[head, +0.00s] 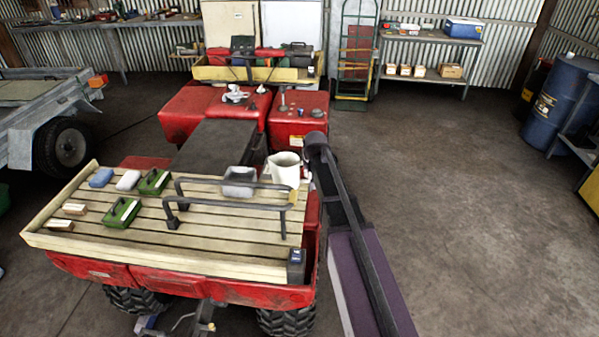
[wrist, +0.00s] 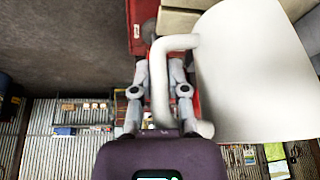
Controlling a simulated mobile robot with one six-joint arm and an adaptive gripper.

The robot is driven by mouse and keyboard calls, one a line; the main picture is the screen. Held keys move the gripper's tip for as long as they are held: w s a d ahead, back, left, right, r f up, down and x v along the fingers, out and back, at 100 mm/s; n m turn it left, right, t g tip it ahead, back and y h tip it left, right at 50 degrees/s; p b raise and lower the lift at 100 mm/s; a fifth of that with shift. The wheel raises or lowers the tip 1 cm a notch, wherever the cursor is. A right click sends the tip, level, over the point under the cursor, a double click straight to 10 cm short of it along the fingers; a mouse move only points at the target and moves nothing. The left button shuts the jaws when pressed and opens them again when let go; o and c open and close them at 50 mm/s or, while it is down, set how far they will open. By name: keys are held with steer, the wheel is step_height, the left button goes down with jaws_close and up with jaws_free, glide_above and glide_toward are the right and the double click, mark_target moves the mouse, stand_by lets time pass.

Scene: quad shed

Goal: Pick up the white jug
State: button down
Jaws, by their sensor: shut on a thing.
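The white jug (head: 284,168) is upright at the right far edge of the slatted wooden rack (head: 120,245) on the red quad. I cannot tell whether its base touches the rack. In the wrist view, the white jug (wrist: 250,75) fills the upper right, with its handle toward my gripper (wrist: 160,75). The two fingers are on either side of the handle, shut on it. In the head view, my arm comes in from the lower right beside the jug and hides most of the gripper.
Black bars (head: 232,186) stand on the rack left of the jug, with a grey block (head: 239,180) close by. Green boxes (head: 122,212) and small blocks lie farther left. The quad's black seat (head: 215,145) is behind. The concrete floor at right is clear.

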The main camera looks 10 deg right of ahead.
steer(key=s+d+r+p, duration=0.1)
steer(key=s+d, duration=0.4)
steer(key=d, duration=0.6)
steer(key=shift+s+d, duration=0.2)
steer(key=shift+s, duration=0.2)
steer(key=shift+d+r, duration=0.1)
stand_by(0.8)
steer(key=shift+s+d, duration=0.1)
steer(key=shift+s, duration=0.1)
